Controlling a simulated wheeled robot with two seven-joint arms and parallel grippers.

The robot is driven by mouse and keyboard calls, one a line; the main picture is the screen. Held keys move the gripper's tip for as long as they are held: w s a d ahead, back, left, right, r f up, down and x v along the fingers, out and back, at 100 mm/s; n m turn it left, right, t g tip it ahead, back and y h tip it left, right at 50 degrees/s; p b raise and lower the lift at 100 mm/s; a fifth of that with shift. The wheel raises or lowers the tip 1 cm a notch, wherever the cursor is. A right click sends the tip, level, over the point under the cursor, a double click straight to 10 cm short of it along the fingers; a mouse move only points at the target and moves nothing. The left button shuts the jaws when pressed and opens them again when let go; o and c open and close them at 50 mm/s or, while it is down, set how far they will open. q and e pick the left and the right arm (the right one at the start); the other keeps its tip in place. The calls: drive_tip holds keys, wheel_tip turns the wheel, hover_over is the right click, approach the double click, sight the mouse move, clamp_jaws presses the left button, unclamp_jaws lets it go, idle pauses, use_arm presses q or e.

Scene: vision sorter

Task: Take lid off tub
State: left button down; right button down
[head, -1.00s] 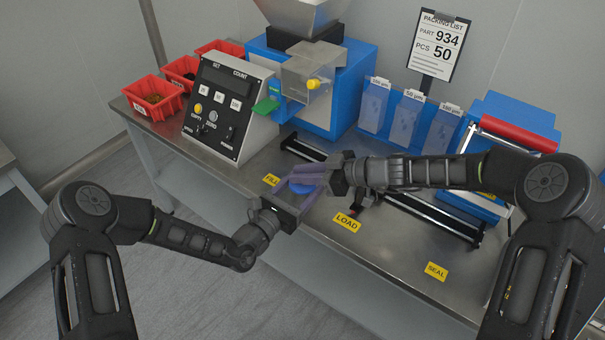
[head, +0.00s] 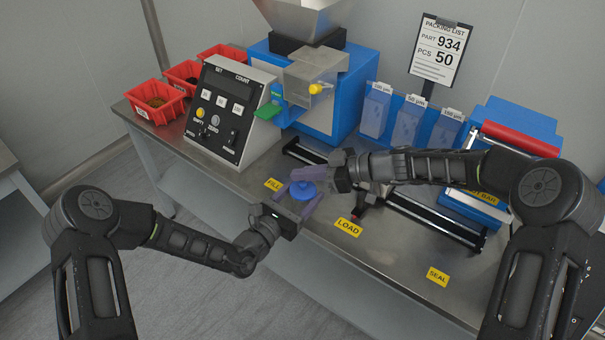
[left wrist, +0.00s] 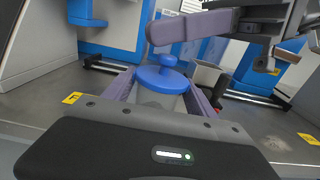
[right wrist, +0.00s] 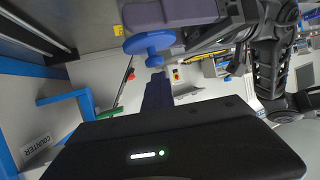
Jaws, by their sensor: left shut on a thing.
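A blue lid with a round knob (head: 304,189) sits on a small greyish tub; both also show in the left wrist view, the lid (left wrist: 161,78) above the tub (left wrist: 158,98). My left gripper (head: 299,197) is shut on the tub, its purple fingers on either side, and holds it near the front edge of the bench. The tub's lower part is hidden.
The bench (head: 300,255) carries yellow FILL and LOAD (head: 348,227) labels. A counter box (head: 228,115) and blue machine (head: 335,100) stand behind, red bins (head: 155,98) at the far left. Blue bag holders (head: 408,122) and a sealer (head: 515,135) stand at the right.

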drive_tip(key=shift+r+m+t+h, duration=0.3)
drive_tip(key=shift+r+m+t, duration=0.1)
drive_tip(key=shift+t, duration=0.2)
drive_tip(key=c, duration=2.1)
unclamp_jaws()
drive_tip(key=o, duration=0.4)
use_arm(q)
drive_tip(key=shift+r, duration=0.1)
drive_tip(key=shift+c, duration=1.1)
unclamp_jaws()
use_arm(e)
drive_tip(key=v, duration=1.2)
